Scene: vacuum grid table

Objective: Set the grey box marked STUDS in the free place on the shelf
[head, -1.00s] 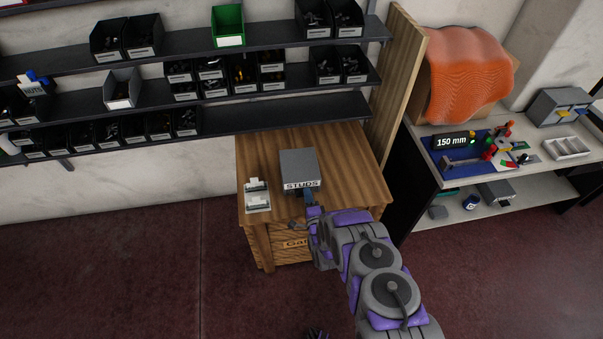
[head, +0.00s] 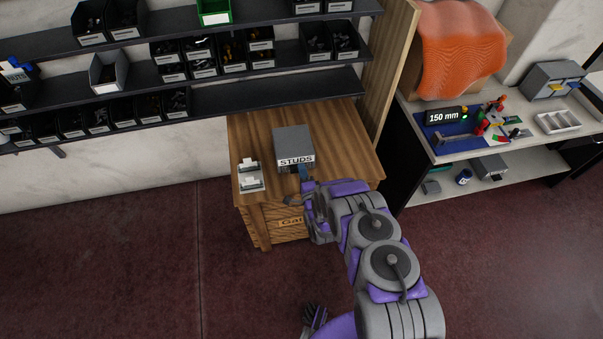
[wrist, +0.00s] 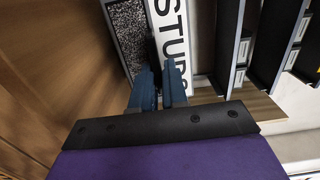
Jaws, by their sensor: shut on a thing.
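The grey box marked STUDS (head: 293,142) is over the small wooden table in the head view, its label facing me. My gripper (head: 304,173) is at its near face, shut on it. In the wrist view my gripper's blue fingers (wrist: 158,88) close on the box's front edge beside the white STUDS label (wrist: 172,42). I cannot tell whether the box touches the tabletop. The wall shelf has several dark bins on three levels. The lowest level (head: 270,92) has a bare stretch on its right, above and behind the table.
The wooden table (head: 345,145) carries a small white and grey device (head: 250,176) left of the box. A tall wooden panel (head: 388,65) stands at the shelf's right end. A workbench (head: 520,145) with tools and an orange cover (head: 455,50) is farther right.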

